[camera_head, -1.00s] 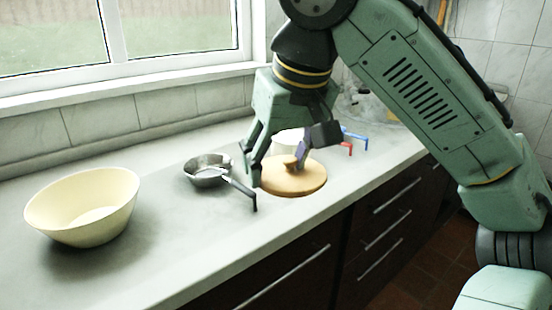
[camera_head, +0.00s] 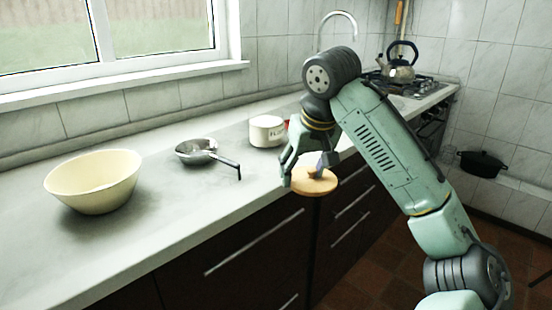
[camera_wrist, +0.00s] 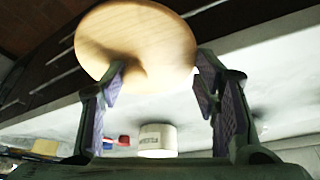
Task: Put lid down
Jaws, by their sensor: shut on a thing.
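A round, light wooden lid (camera_head: 314,186) hangs level in my gripper (camera_head: 312,168) at the counter's front edge, partly over the drawers in the head view. My gripper is shut on the lid's raised middle, whose details the fingers partly hide. In the wrist view the lid (camera_wrist: 135,38) fills the upper middle, with a finger at either side of its lower part. A white enamel pot (camera_head: 267,131) with dark lettering stands on the counter behind and left of the gripper. It also shows in the wrist view (camera_wrist: 158,138), apart from the lid.
A small metal pan (camera_head: 195,151) with a dark handle and a cream bowl (camera_head: 92,182) stand on the counter to the left. A red item (camera_wrist: 122,140) is near the pot. A kettle (camera_head: 398,66) sits on the stove. The counter between pan and gripper is clear.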

